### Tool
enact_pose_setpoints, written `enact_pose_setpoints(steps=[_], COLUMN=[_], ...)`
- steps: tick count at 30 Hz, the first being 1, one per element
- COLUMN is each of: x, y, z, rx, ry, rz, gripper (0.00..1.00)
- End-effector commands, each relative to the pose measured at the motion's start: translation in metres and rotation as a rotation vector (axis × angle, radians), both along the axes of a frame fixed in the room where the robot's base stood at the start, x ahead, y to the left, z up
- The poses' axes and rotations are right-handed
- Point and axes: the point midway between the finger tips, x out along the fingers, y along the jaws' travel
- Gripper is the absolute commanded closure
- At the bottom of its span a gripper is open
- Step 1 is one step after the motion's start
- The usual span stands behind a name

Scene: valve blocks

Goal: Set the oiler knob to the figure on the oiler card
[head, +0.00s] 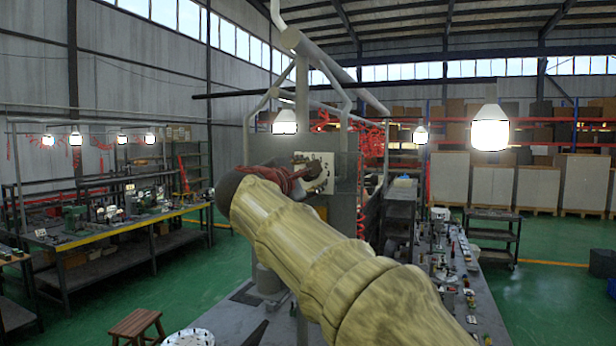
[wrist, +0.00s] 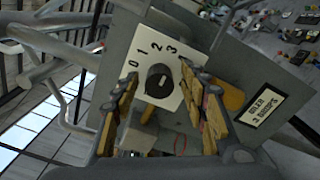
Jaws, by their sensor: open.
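The black oiler knob (wrist: 158,80) sits on a white dial plate (wrist: 146,58) on a grey panel in the wrist view. The figures 0, 1, 2 and 3 are readable around it; any figure past 3 is partly hidden. A pale mark shows on the knob, but I cannot tell its exact setting. The oiler card (wrist: 262,103), right of the dial, appears to read "OILER 3 DROPS". My gripper (wrist: 160,88) is open, with its fingers on either side of the knob in the picture; contact cannot be seen. In the head view my arm partly covers the plate (head: 322,172).
An orange-yellow part (wrist: 230,95) lies between the right finger and the card. Grey pipes (wrist: 70,70) run left of the panel. In the head view a bench with many small parts (head: 455,265) stands right of my arm, and a wooden stool (head: 136,324) stands lower left.

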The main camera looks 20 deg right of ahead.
Motion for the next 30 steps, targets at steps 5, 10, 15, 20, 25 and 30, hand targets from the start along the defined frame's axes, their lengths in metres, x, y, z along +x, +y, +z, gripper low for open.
enact_pose_setpoints(steps=[5,10,15,20,25,30], x=[-0.013,-0.039,-0.067,-0.085,-0.095,-0.097], y=[0.01,0.03,0.05,0.064,0.07,0.071], z=[0.001,0.001,0.0,0.0,0.0,0.0], rx=[0.001,0.0,0.001,-0.001,-0.001,-0.001], ry=[-0.002,-0.001,-0.001,0.001,0.001,0.001], rz=[0.003,0.005,0.004,0.003,0.001,0.0], gripper=[0.56,0.56,0.56,0.56,0.56,0.56])
